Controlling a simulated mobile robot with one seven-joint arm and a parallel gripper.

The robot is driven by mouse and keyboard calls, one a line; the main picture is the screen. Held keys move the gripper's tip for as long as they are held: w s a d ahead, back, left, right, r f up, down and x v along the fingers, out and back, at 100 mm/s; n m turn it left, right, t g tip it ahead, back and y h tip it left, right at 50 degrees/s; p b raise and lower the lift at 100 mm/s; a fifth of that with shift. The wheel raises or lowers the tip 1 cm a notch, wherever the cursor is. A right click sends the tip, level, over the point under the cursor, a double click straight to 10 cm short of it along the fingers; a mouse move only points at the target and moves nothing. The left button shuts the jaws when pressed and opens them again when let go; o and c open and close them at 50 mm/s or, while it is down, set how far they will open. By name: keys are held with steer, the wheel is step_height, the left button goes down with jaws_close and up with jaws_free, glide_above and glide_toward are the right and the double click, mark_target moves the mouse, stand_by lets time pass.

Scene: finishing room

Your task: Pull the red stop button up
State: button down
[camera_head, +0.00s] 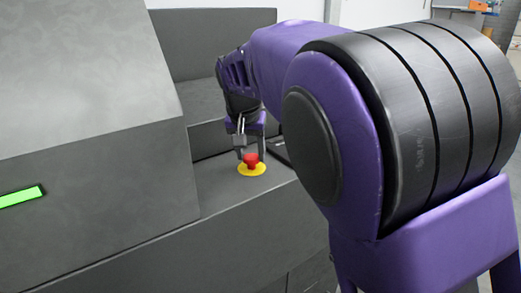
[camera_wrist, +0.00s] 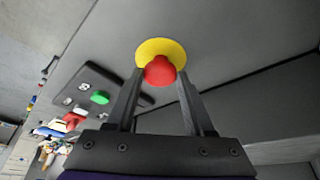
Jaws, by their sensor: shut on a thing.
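The red stop button (camera_head: 251,159) sits on a yellow round plate (camera_head: 252,170) on the dark grey machine ledge. In the wrist view the red button (camera_wrist: 159,71) lies between the tips of the two fingers, in front of the yellow plate (camera_wrist: 150,48). My gripper (camera_head: 250,152) reaches down from above, and its fingers are shut on the red button from both sides. In the wrist view my gripper (camera_wrist: 159,84) shows both fingers, one on each side of the button. The fingertips partly hide the button's edges.
A dark panel (camera_wrist: 75,85) with a green button (camera_wrist: 100,97) and other controls is beside the stop button. A large grey machine housing (camera_head: 100,170) with a green light strip (camera_head: 22,196) stands at left. A raised grey block (camera_head: 205,40) is behind the ledge.

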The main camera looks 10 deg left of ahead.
steer(key=shift+r, duration=0.15)
steer(key=shift+r+p, duration=0.7)
steer(key=shift+p, duration=0.2)
steer(key=shift+f, duration=0.1)
steer(key=shift+w, duration=0.1)
steer(key=shift+c, duration=1.3)
jaws_free()
steer(key=p+v, duration=0.2)
steer(key=v, duration=1.5)
steer(key=shift+r, duration=0.25)
